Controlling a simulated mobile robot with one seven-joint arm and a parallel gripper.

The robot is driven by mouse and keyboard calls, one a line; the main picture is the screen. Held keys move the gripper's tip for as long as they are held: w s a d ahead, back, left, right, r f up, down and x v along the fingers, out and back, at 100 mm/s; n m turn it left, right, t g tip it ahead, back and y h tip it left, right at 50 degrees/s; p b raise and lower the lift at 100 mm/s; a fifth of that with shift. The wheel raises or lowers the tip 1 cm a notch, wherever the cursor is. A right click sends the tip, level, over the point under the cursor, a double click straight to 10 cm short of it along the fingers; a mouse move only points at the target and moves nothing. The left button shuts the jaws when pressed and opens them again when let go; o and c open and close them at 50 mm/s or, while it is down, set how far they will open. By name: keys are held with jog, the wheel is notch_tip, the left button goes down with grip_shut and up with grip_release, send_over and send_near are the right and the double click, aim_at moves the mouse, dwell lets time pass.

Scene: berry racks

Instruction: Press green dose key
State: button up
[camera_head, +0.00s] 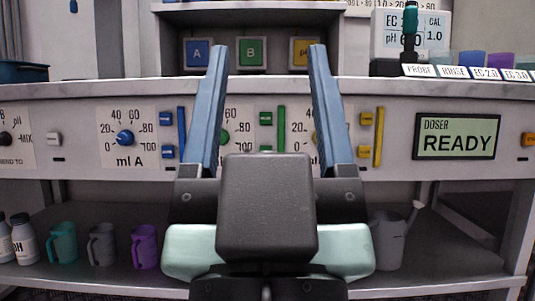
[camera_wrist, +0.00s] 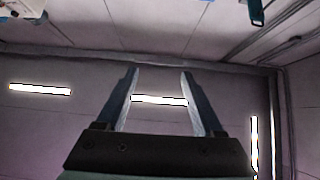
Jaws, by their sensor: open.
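The doser panel (camera_head: 400,100) runs across the bench front in the head view. In its middle section a green dial (camera_head: 225,137) shows partly behind my left finger. Right of it are an upper green key (camera_head: 266,118) and a lower green key (camera_head: 266,148), beside a vertical green bar (camera_head: 282,128). The lower key is partly covered by my gripper body. My gripper (camera_head: 268,52) is open and empty, fingers pointing up, in front of the panel. In the wrist view my gripper (camera_wrist: 159,72) shows against the ceiling. The display (camera_head: 457,137) reads DOSER READY.
Blue A (camera_head: 197,53), green B (camera_head: 251,53) and a yellow block stand on the back shelf. A blue dial (camera_head: 125,138) is left, and yellow keys (camera_head: 366,119) are right. Mugs (camera_head: 102,244) and a grey watering can (camera_head: 388,240) stand on the lower shelf.

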jog(key=shift+a, duration=0.1)
jog(key=shift+c, duration=1.1)
jog(key=shift+a, duration=0.1)
grip_shut()
